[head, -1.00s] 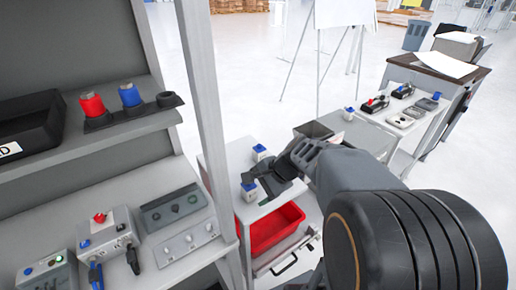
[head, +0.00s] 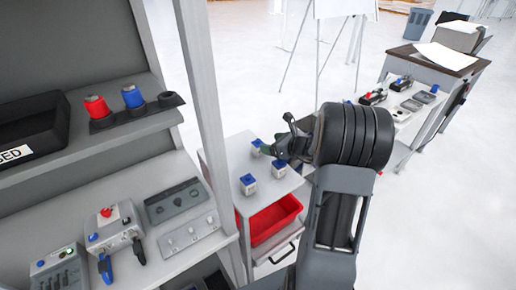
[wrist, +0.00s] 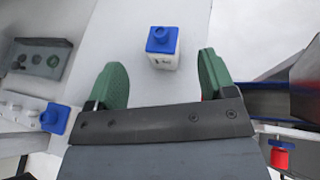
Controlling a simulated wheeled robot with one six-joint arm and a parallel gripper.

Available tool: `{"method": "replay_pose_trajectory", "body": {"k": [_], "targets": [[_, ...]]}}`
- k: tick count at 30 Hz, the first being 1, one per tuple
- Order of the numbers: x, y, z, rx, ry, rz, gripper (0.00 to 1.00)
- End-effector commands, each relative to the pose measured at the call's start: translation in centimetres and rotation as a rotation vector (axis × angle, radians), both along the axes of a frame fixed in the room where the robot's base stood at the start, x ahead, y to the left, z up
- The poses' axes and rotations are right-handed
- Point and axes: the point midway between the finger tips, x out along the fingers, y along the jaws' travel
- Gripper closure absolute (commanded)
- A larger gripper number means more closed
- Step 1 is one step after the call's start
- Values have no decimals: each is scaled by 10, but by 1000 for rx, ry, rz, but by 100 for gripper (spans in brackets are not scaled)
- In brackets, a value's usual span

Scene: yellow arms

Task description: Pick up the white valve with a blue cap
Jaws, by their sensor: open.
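Several white valves with blue caps stand upright on the small cart's grey top in the head view: a far one (head: 256,147), a middle one (head: 279,168) and a near one (head: 248,184). My gripper (head: 274,150) is above the cart beside the far and middle valves. In the wrist view my gripper (wrist: 163,78) has its green fingers spread and empty. One white valve with a blue cap (wrist: 162,47) stands just ahead of the gap between the fingertips, clear of both. I cannot tell which of the cart's valves it is.
A shelf unit (head: 188,110) with control boxes and a red and a blue capped item stands on the left. A red bin (head: 270,222) sits under the cart top. A bench (head: 410,100) with parts is behind right.

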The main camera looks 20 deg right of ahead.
Motion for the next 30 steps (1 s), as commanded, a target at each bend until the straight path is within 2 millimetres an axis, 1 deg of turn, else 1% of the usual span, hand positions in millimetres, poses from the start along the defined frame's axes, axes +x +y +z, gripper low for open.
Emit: {"method": "replay_pose_trajectory", "body": {"k": [7, 13, 18, 26, 27, 30], "targets": [[12, 7, -4, 0, 1, 2, 23], [35, 19, -14, 0, 3, 4, 23], [47, 25, -20, -1, 1, 2, 23], [50, 25, -21, -2, 0, 2, 23], [49, 25, -21, -2, 0, 2, 24], [49, 25, -21, -2, 0, 2, 34]]}}
